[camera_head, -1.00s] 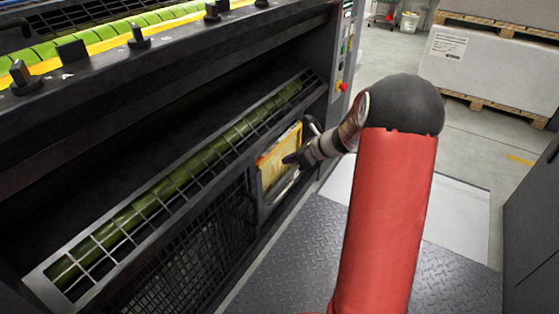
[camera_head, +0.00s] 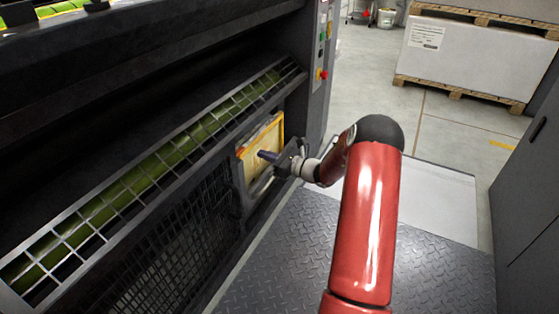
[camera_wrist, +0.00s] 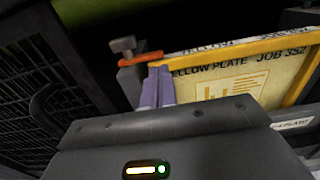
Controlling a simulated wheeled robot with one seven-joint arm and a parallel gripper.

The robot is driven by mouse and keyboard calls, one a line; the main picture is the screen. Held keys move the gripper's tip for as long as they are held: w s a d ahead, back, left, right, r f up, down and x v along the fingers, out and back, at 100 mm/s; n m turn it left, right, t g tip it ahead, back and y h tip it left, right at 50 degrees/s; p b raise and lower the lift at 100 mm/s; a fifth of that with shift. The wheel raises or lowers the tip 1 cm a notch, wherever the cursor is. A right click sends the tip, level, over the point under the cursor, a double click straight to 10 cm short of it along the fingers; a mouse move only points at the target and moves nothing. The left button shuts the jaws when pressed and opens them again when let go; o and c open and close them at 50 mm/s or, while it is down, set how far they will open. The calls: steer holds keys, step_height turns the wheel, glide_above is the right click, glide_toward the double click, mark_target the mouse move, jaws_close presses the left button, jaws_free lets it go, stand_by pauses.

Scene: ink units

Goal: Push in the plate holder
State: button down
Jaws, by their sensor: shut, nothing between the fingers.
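The plate holder (camera_head: 247,143) is a yellow-framed panel in a recess at the right end of the dark press. In the wrist view its yellow top edge (camera_wrist: 240,45) runs across the right side, above a panel lettered "YELLOW PLATE JOB 352". My gripper (camera_head: 264,155) is in front of the holder, with its fingers shut and empty. In the wrist view the purple fingertips (camera_wrist: 159,72) overlap the left end of the holder, close to an orange lever (camera_wrist: 141,59). I cannot tell whether they touch either. My gripper body hides the holder's lower part.
A grille (camera_head: 150,185) over a green roller lies left of the holder, with dark mesh (camera_head: 165,255) below. A control panel (camera_head: 322,40) with buttons stands to the right. Diamond-plate floor (camera_head: 310,260) is clear in front. A pallet load (camera_head: 475,55) stands at the back right.

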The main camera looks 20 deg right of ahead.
mark_target(245, 148)
steer(key=shift+x, duration=2.65)
steer(key=b+x, duration=0.1)
steer(key=x, duration=0.3)
steer(key=shift+a+f, duration=0.1)
steer(key=shift+f, duration=0.05)
steer(key=shift+w+a+r, duration=0.1)
steer(key=shift+w+r, duration=0.05)
steer(key=shift+r, duration=0.05)
